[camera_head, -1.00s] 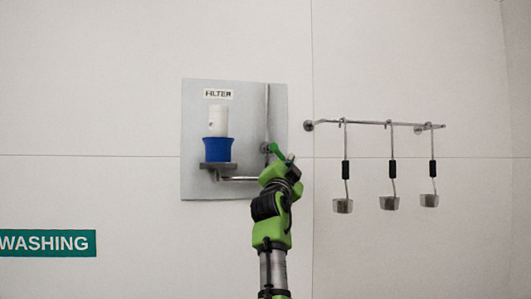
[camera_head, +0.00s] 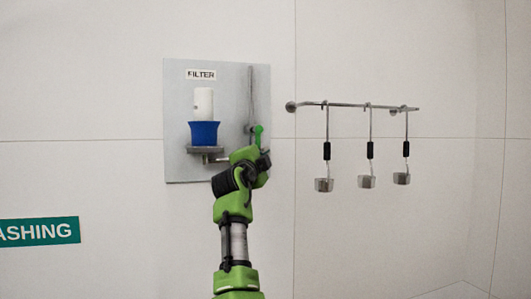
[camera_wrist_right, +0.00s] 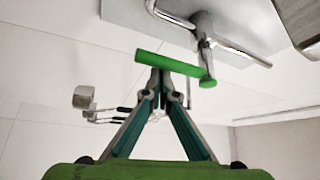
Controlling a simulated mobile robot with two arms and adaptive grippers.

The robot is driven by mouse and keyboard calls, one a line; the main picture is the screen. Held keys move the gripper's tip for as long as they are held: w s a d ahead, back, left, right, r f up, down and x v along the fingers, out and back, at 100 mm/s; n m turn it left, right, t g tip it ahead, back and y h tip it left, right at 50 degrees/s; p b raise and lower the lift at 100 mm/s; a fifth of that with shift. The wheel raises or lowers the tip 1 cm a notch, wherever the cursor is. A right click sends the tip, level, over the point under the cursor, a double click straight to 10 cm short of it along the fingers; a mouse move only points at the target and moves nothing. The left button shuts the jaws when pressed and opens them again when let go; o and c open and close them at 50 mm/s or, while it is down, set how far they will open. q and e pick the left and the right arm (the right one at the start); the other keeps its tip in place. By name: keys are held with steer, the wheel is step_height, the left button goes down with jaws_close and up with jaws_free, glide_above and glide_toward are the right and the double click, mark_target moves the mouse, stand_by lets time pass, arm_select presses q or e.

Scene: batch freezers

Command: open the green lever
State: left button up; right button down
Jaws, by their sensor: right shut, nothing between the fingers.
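The green lever (camera_head: 259,136) is on a metal pipe at the lower right of the filter panel, and it looks nearly upright in the head view. In the right wrist view the green lever (camera_wrist_right: 168,63) crosses just past my fingertips. My right gripper (camera_wrist_right: 165,76) is shut and empty, its tips at or very near the lever; I cannot tell whether they touch. In the head view my right gripper (camera_head: 264,161) is just below the lever, partly hidden by my arm. My left gripper is out of view.
The grey panel (camera_head: 178,100) on the wall carries a FILTER label, a white cylinder (camera_head: 203,103) and a blue cup (camera_head: 204,133). Right of it, a wall rail (camera_head: 350,105) holds three hanging ladles. A green WASHING sign (camera_head: 40,231) is at lower left.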

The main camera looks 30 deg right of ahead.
steer(key=shift+w+a, duration=0.1)
steer(key=shift+a, duration=0.1)
stand_by(0.5)
steer(key=s+a+b, duration=0.3)
steer(key=s+b, duration=0.2)
steer(key=s, duration=0.4)
steer(key=shift+a, duration=0.4)
steer(key=shift+w+a, duration=0.1)
steer(key=shift+w, duration=0.1)
